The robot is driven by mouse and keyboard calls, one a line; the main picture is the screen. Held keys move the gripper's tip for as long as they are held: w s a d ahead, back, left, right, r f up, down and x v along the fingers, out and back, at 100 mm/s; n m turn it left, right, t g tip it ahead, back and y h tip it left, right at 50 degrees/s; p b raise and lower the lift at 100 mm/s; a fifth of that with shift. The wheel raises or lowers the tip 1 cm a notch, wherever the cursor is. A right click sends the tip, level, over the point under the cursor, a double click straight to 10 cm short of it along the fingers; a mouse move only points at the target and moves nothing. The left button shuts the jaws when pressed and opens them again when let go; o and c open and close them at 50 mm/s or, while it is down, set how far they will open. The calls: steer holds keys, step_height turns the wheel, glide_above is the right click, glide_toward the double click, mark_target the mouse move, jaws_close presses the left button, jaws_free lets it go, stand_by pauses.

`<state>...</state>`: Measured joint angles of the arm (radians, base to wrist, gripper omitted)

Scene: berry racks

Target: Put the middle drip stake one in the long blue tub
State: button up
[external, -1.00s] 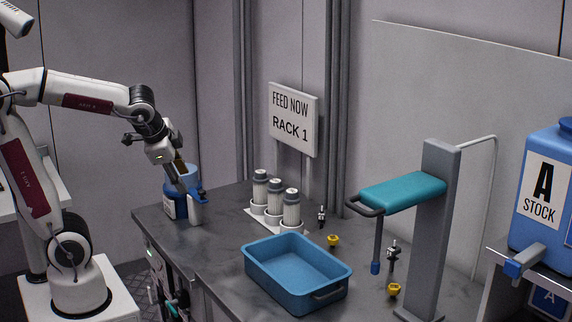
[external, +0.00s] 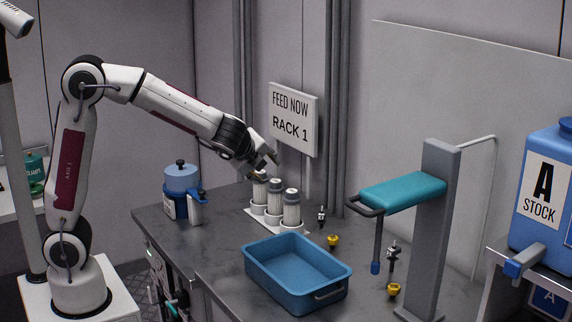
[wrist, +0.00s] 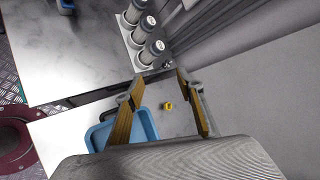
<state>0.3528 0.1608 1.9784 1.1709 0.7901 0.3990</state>
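Small dark stakes with pale tops, which look like drip stakes, stand on the grey counter. One stake (external: 322,217) is right of the white canisters, and another stake (external: 394,254) is farther right, near the grey post. I cannot tell which is the middle one, or whether another is hidden. The long blue tub (external: 318,293) sits empty at the counter's front; part of it shows in the wrist view (wrist: 146,124). My gripper (external: 268,166) is open and empty above the rear canister, left of the stakes. Its fingers (wrist: 160,77) are spread in the wrist view.
Several white canisters (external: 291,210) stand in a row behind the tub. Small yellow pieces (external: 333,240) lie on the counter. A grey post (external: 428,235) with a teal arm (external: 403,192) overhangs the right side. A blue pot (external: 182,180) stands left.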

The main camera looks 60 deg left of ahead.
steer(key=w+d+f+m+t+h, duration=0.1)
steer(key=w+d+f+m+t, duration=0.1)
steer(key=w+d+f+m, duration=0.25)
steer(key=w+d+f+m+t, duration=0.1)
steer(key=w+d+m, duration=0.3)
steer(key=w+d, duration=0.3)
steer(key=m+t+h, duration=0.2)
steer(key=m+h, duration=0.2)
steer(key=m, duration=0.5)
glide_toward(393, 248)
steer(key=x, duration=0.2)
steer(key=shift+w+f, duration=0.15)
steer(key=shift+w, duration=0.05)
steer(key=shift+w, duration=0.15)
steer(key=shift+x, duration=1.2)
steer(key=shift+f, duration=0.1)
steer(key=shift+x, duration=2.55)
steer(key=c, duration=1)
